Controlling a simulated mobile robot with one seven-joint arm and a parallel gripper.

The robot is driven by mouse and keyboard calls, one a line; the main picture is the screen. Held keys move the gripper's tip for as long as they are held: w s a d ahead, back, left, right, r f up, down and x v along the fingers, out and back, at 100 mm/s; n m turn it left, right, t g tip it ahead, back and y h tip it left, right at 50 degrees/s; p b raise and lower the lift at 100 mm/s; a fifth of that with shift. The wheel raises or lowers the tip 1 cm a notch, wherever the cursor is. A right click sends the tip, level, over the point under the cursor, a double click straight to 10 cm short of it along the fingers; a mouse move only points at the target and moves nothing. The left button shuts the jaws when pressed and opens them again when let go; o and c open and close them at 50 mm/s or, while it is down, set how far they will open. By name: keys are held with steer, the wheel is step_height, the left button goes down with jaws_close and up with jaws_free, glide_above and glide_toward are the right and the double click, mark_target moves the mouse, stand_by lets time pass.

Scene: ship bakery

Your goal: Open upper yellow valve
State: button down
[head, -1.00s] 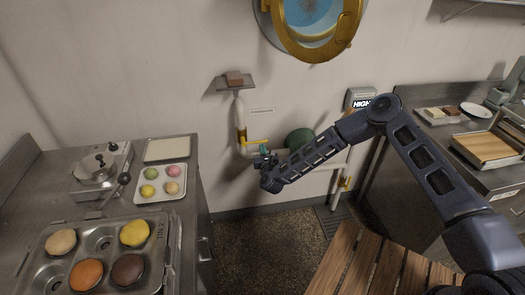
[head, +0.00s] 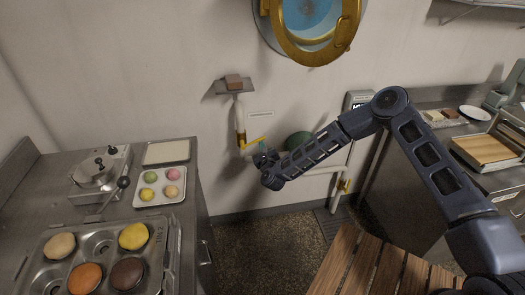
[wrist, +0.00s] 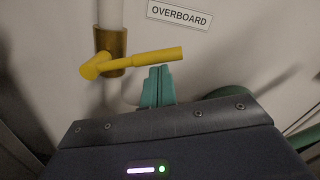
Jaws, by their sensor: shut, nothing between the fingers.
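The upper yellow valve handle (head: 254,143) sits on a brass fitting on a white vertical pipe at the wall. In the wrist view the handle (wrist: 140,60) points right and slightly upward, across the pipe rather than along it. My gripper (head: 262,156) is just below the handle's right part. In the wrist view its teal fingertips (wrist: 158,72) are together with nothing between them, close under the handle; I cannot tell whether they touch it. A second yellow valve (head: 344,185) is lower right on the piping.
A label reading OVERBOARD (wrist: 180,15) is on the wall above the handle. A small shelf (head: 235,87) tops the pipe. A green rounded object (head: 299,142) is behind my arm. A steel counter (head: 60,170) stands left, and a wooden slatted surface (head: 365,265) is in front.

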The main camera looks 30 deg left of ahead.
steer(key=s+a+r+n+g, duration=0.1)
steer(key=s+a+r+n, duration=0.3)
steer(key=r+n, duration=0.3)
steer(key=shift+s+a+n, duration=0.35)
steer(key=shift+s+n, duration=0.05)
steer(key=shift+n, duration=2.3)
steer(key=shift+r, duration=0.1)
steer(key=s+d, duration=0.4)
steer(key=d, duration=0.6)
steer(key=shift+s+d, duration=0.3)
steer(key=shift+d, duration=0.05)
steer(key=shift+w, duration=0.1)
